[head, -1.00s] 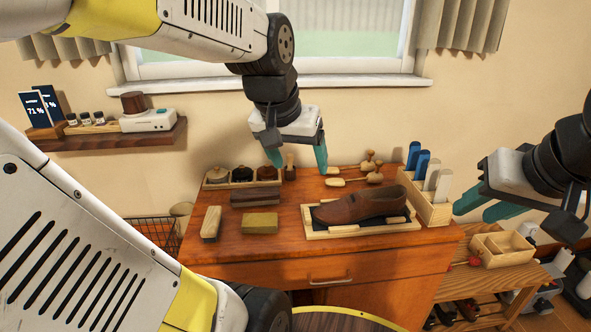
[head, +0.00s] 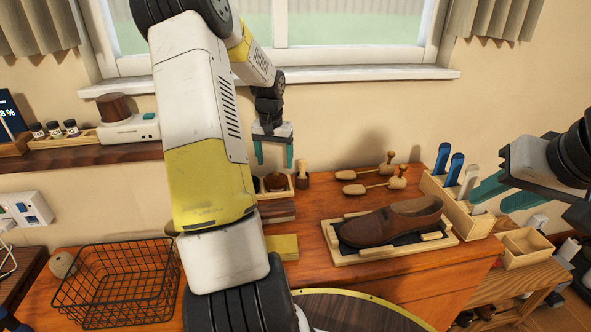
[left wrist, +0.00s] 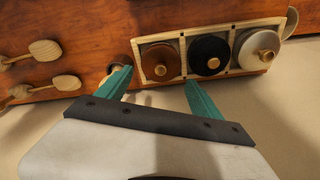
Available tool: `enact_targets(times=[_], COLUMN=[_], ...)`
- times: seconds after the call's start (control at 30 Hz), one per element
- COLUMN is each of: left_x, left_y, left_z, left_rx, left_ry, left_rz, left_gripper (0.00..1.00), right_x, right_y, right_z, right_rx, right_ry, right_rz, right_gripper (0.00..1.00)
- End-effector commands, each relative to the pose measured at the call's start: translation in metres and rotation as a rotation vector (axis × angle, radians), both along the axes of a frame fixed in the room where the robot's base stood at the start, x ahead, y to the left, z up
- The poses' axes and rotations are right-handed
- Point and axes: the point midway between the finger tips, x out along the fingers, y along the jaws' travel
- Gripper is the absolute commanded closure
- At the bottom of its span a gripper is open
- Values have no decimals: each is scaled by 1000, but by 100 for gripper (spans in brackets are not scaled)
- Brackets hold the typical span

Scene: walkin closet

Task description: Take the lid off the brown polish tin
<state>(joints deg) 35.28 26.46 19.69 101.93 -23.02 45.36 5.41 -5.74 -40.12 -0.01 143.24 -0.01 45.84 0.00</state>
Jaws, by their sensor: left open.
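The brown polish tin (head: 275,182) sits at the right end of a wooden tin tray on the dresser. In the left wrist view the brown tin (left wrist: 160,62) shows its round lid with a pale wooden knob, beside a black tin (left wrist: 210,54) and a cream tin (left wrist: 259,48). My left gripper (head: 274,162) is open and empty, pointing down above the brown tin. In the wrist view its two fingers (left wrist: 158,88) lie to either side of the tin's line, apart from the lid. My right gripper (head: 494,196) is at the right, its fingers apart and empty.
A brush (head: 302,180) stands close beside the tin tray (left wrist: 224,75). A brown shoe (head: 390,222) lies on a wooden-framed mat, with shoe trees (head: 372,183) behind. A wire basket (head: 115,290) is at left. My left arm hides part of the dresser.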

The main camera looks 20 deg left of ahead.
Motion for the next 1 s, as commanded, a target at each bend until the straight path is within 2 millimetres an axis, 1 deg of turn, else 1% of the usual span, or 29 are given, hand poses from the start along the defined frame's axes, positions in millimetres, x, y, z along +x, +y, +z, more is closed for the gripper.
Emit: enact_targets(times=[0.2, 0.33, 0.43, 0.63, 0.67, 0.7, 0.87, 0.9, 1.0], left_x=[1, 3, 4, 4, 4, 4, 4, 4, 4], left_y=[2, 2, 2, 2, 2, 2, 2, 2, 2], left_z=[-32, -48, -54, -54, -54, -54, -54, -54, -54], left_rx=[-3, -1, 0, 0, 0, 0, 0, 0, 0], left_ry=[4, 2, 0, -1, -1, -1, -1, -1, -1], left_rz=[2, 1, 0, 0, 0, 0, 0, 0, 0], left_gripper=[24, 24, 24, 24, 26, 34, 65, 68, 68], right_x=[0, 0, 0, 0, 0, 0, 0, 0, 0], right_y=[0, 0, 0, 0, 0, 0, 0, 0, 0], right_z=[0, 0, 0, 0, 0, 0, 0, 0, 0], right_rx=[0, 0, 0, 0, 0, 0, 0, 0, 0], right_ry=[0, 0, 0, 0, 0, 0, 0, 0, 0], right_rz=[0, 0, 0, 0, 0, 0, 0, 0, 0], right_gripper=[64, 64, 64, 64, 64, 64, 64, 64, 64])
